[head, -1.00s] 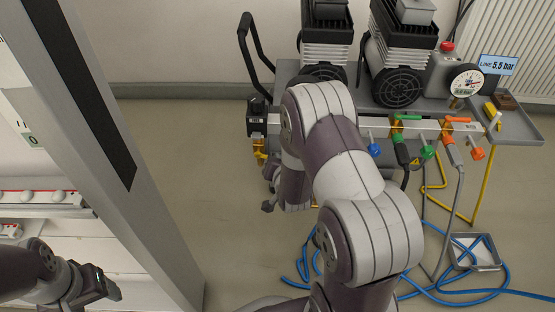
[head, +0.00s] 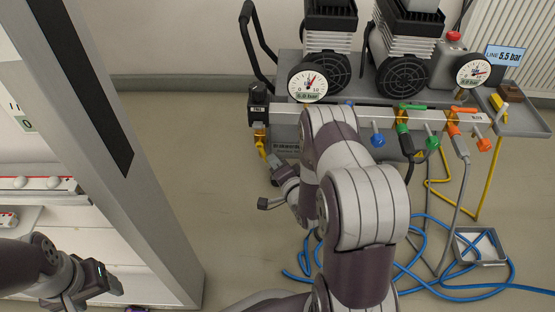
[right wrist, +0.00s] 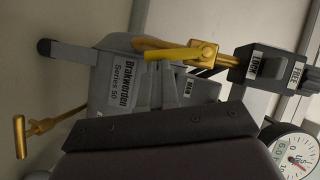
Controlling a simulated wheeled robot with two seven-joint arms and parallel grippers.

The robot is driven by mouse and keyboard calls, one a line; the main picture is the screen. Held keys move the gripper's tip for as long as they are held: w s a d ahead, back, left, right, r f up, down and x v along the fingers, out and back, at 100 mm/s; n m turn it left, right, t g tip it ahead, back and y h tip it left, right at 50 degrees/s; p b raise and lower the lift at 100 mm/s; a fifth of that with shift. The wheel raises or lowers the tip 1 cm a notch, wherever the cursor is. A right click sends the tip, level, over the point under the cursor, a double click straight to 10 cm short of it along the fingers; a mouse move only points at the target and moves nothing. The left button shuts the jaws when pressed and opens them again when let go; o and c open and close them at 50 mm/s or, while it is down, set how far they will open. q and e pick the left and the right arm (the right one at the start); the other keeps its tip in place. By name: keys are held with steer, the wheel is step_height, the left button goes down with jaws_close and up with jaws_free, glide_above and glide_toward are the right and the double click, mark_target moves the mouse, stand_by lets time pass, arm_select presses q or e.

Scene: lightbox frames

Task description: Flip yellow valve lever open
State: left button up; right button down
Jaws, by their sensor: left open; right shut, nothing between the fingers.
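The yellow valve lever (head: 261,146) is below the black regulator (head: 258,98) at the left end of the manifold. In the right wrist view the lever (right wrist: 172,53) runs left from its brass pivot. My right gripper (head: 273,162) is shut and empty, close beside the lever in the head view. In the right wrist view its fingers (right wrist: 162,70) end near the lever's handle; I cannot tell whether they touch. A grey label plate lies behind. My left gripper (head: 112,287) is open and empty at the lower left, far from the valve.
The compressor cart (head: 527,122) carries two compressors and gauges (head: 307,82). Green (head: 411,107) and orange (head: 470,116) handles sit farther right. Blue hose (head: 420,285) and a small tray (head: 480,262) lie on the floor. A grey post (head: 150,200) stands between my arms.

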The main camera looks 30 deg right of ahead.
arm_select(q)
steer(key=shift+r+p, duration=0.4)
steer(key=shift+r, duration=0.1)
arm_select(e)
steer(key=shift+w+a+f, duration=0.3)
steer(key=shift+a+f, duration=0.1)
steer(key=shift+a, duration=0.1)
steer(key=shift+a+f, duration=0.1)
steer(key=shift+w, duration=0.1)
